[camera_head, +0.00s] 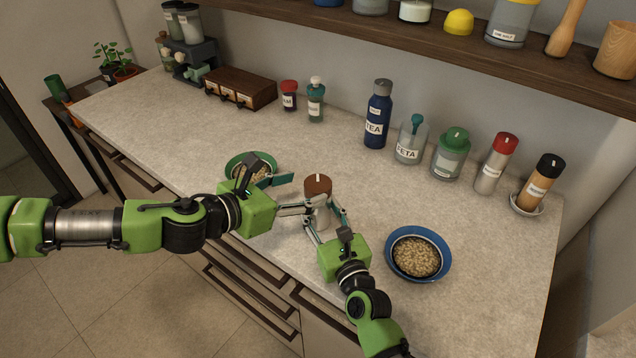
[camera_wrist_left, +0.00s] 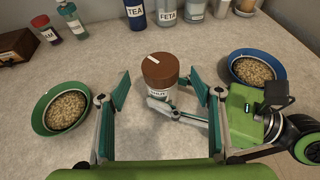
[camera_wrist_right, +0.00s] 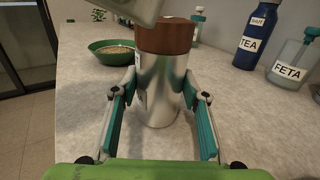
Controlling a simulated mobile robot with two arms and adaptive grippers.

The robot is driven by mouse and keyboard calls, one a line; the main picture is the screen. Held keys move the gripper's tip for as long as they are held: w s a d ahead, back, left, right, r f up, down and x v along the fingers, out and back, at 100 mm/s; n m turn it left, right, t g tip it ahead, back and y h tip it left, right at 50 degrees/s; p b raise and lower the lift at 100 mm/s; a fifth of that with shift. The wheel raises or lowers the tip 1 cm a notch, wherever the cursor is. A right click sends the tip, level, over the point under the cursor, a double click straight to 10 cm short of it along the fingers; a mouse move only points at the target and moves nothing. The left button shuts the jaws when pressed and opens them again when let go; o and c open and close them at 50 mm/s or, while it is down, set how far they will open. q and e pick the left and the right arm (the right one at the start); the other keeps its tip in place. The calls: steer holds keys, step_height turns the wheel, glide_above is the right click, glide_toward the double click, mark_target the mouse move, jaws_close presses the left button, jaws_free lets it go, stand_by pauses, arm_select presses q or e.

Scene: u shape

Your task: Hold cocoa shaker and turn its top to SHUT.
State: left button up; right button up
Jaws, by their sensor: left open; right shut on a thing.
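The cocoa shaker (camera_head: 318,205) stands upright on the counter, with a metal body and a brown top (camera_head: 318,185) that bears a white mark. My right gripper (camera_head: 325,222) is shut on its metal body; the fingers flank the body in the right wrist view (camera_wrist_right: 158,105). My left gripper (camera_head: 298,195) is open, its fingers level with the shaker on its left side. In the left wrist view the shaker's top (camera_wrist_left: 159,70) shows between the spread fingers, a little beyond them. The label on the body is partly hidden by the right gripper's finger.
A green bowl of grain (camera_head: 238,162) stands behind my left gripper. A blue bowl of grain (camera_head: 418,232) stands right of my right gripper. A TEA bottle (camera_head: 377,118), FETA jar (camera_head: 411,140) and other containers line the back.

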mark_target(316, 184)
arm_select(q)
steer(key=x, duration=0.6)
steer(key=c, duration=1.1)
